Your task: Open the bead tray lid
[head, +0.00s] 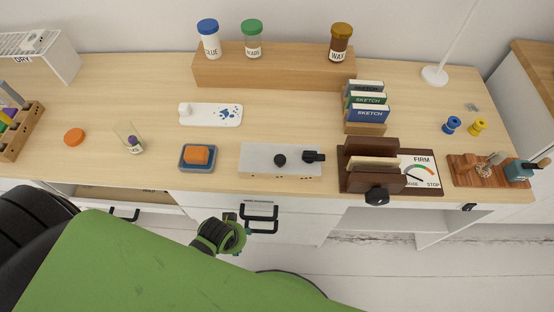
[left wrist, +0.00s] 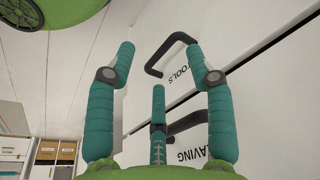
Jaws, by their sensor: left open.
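No tray of beads is plain to see. A flat pale box (head: 262,159) with a round black knob and a black fitting on its top lies at the desk's front edge; I cannot tell whether it is the bead tray. My left gripper (head: 237,232) is below the desk front, left of the black drawer handles (head: 261,218). In the left wrist view its teal fingers (left wrist: 160,63) are spread and empty, facing drawer fronts marked "TOOLS" and partly "AVING". The upper handle (left wrist: 170,50) shows between and beyond the fingertips. My right gripper is out of view.
Jars stand on a wooden riser (head: 270,72) behind.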

